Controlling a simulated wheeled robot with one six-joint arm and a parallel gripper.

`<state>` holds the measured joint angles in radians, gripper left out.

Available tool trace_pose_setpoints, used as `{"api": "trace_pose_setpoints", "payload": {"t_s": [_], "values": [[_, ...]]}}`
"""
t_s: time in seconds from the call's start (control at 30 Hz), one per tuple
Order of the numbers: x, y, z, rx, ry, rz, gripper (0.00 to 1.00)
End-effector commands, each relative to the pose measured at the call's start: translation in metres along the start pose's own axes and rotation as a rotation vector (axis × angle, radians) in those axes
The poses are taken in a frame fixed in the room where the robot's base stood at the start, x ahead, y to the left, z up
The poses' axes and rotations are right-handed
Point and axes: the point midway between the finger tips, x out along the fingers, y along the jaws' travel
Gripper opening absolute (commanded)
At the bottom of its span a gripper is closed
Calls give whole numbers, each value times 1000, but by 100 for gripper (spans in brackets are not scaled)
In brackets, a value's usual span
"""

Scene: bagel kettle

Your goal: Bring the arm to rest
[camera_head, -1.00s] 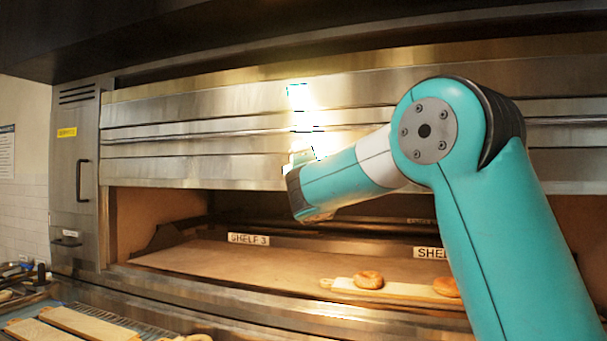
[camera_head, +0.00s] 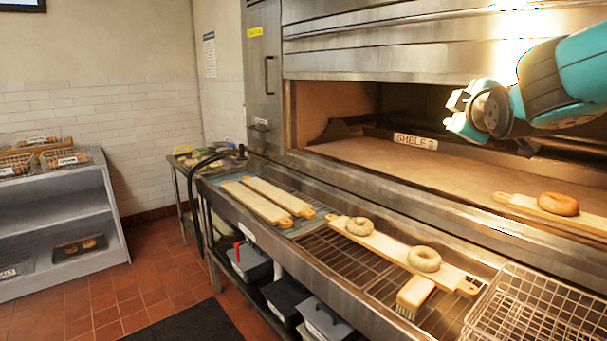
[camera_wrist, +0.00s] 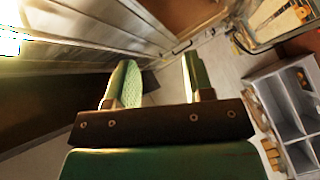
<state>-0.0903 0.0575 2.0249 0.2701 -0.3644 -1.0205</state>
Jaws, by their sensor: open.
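My gripper (camera_head: 456,112) is at the right of the head view, raised in front of the oven opening and above its shelf. In the wrist view its two green fingers (camera_wrist: 157,84) stand apart with nothing between them. My teal arm comes in from the right edge of the head view. The fingers touch nothing that I can see.
The oven (camera_head: 400,57) fills the right, with a bagel on a board (camera_head: 516,201) on its shelf. Below runs a counter (camera_head: 345,262) with two bare boards, a board with two bagels, a brush (camera_head: 414,295) and a wire basket (camera_head: 530,305). A grey rack (camera_head: 62,215) stands left.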

Motion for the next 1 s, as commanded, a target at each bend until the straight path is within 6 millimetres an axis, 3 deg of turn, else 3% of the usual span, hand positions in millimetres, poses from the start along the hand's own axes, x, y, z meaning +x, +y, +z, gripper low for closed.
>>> {"api": "trace_pose_setpoints", "payload": {"t_s": [0.03,0.1,0.2,0.3,0.4,0.5,0.63,0.77,1.0], "values": [[-19,-34,-7,106,8,-144,48],[-50,-81,-16,248,-8,-352,48],[-104,-141,-24,406,-73,-633,48],[-167,-190,-26,512,-181,-892,48],[-230,-225,-22,565,-314,-1107,48],[-283,-246,-14,577,-441,-1261,48],[-326,-258,-4,564,-558,-1373,48],[-341,-260,1,556,-605,-1410,48],[-341,-260,1,556,-608,-1410,48]]}}
